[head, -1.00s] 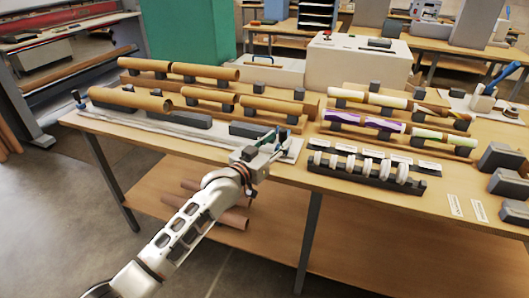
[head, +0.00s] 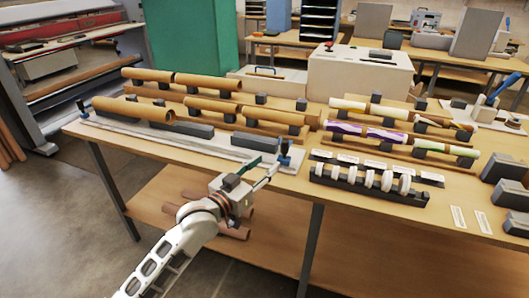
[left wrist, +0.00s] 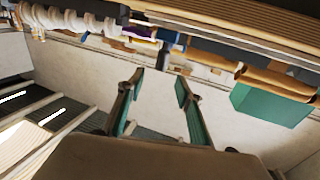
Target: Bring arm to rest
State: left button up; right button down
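My left gripper (head: 262,170) is in the middle of the head view, just off the front edge of the work table (head: 345,207), near a blue-knobbed post (head: 284,153). In the left wrist view my left gripper (left wrist: 159,84) shows two green-padded fingers held apart, with nothing between them. The left arm reaches up from the bottom of the head view, in front of the table. My right gripper is not in view.
Brown rolls (head: 134,108) lie on supports at the table's left. A rack of white rings (head: 368,180) stands right of the gripper, with patterned rolls (head: 367,131) behind it. A lower shelf (head: 350,250) holds brown tubes. Open floor lies at the left front.

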pick_arm(q)
jog(key=s+a+f+n+y, duration=0.1)
jog(key=s+a+f, duration=0.2)
jog(key=s+f, duration=0.3)
jog(key=s+a+f+n+g+y, duration=0.1)
jog(key=s+a+f+y, duration=0.2)
jog(key=f, duration=0.4)
jog(key=s+a+f, duration=0.4)
jog(key=s+f, duration=0.2)
jog(key=f, duration=0.1)
jog(key=s+a+f+g+y, duration=0.1)
jog(key=s+a+f, duration=0.3)
jog(key=s, duration=0.4)
jog(key=s+a+f+g+y, duration=0.2)
jog(key=s+a+f, duration=0.3)
jog(key=s, duration=0.4)
jog(key=shift+s+f+n+y, duration=0.25)
jog(key=shift+f+n+y, duration=0.05)
jog(key=shift+f, duration=0.5)
